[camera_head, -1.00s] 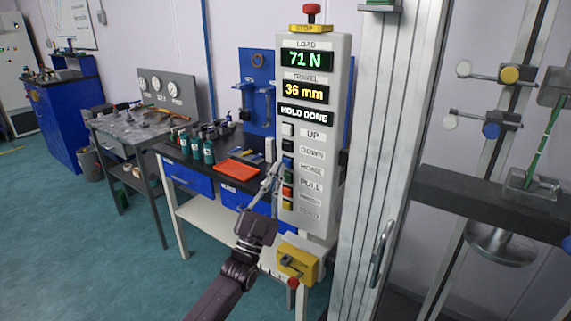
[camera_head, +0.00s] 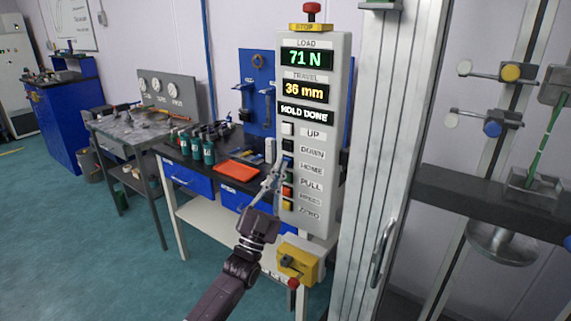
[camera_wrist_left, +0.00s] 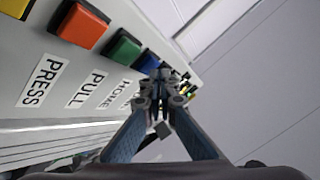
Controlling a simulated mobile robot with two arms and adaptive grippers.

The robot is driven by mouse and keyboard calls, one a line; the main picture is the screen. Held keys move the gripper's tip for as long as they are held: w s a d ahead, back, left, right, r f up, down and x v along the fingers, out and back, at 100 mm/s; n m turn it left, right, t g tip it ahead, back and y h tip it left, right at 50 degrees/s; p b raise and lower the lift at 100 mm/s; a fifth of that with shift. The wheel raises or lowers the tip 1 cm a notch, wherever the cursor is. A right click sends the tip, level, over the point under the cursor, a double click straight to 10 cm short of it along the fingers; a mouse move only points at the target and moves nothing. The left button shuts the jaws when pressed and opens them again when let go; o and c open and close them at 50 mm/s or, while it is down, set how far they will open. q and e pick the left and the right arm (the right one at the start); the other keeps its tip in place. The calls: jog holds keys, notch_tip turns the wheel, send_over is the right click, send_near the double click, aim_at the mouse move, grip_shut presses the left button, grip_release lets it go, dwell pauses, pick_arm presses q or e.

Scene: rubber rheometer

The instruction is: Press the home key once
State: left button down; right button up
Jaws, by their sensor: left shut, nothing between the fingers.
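The grey control panel (camera_head: 340,60) has a column of coloured keys with labels beside them. The blue home key (camera_head: 287,160) sits beside the HOME label (camera_head: 311,168), below the black down key and above the green pull key. My left gripper (camera_head: 279,166) is shut and empty, its fingertips right at the blue key in the head view. In the left wrist view the fingertips (camera_wrist_left: 160,76) partly cover the blue key (camera_wrist_left: 147,62). Whether they touch it I cannot tell. My right gripper is not in view.
The green key (camera_wrist_left: 122,48) and orange key (camera_wrist_left: 82,24) lie close beside the fingers. A yellow box with a red knob (camera_head: 298,262) is below the panel. A bench with bottles and an orange tray (camera_head: 238,171) stands behind. A metal frame column (camera_head: 375,150) rises at right.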

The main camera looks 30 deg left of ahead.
pick_arm(q)
jog(key=shift+w+b, duration=0.3)
jog(key=shift+w, duration=0.1)
jog(key=shift+s, duration=0.2)
dwell(0.5)
jog(key=shift+s+p, duration=0.5)
jog(key=shift+s, duration=0.15)
jog(key=s+p, duration=0.2)
jog(key=s, duration=0.3)
jog(key=shift+a, duration=0.2)
dwell(0.6)
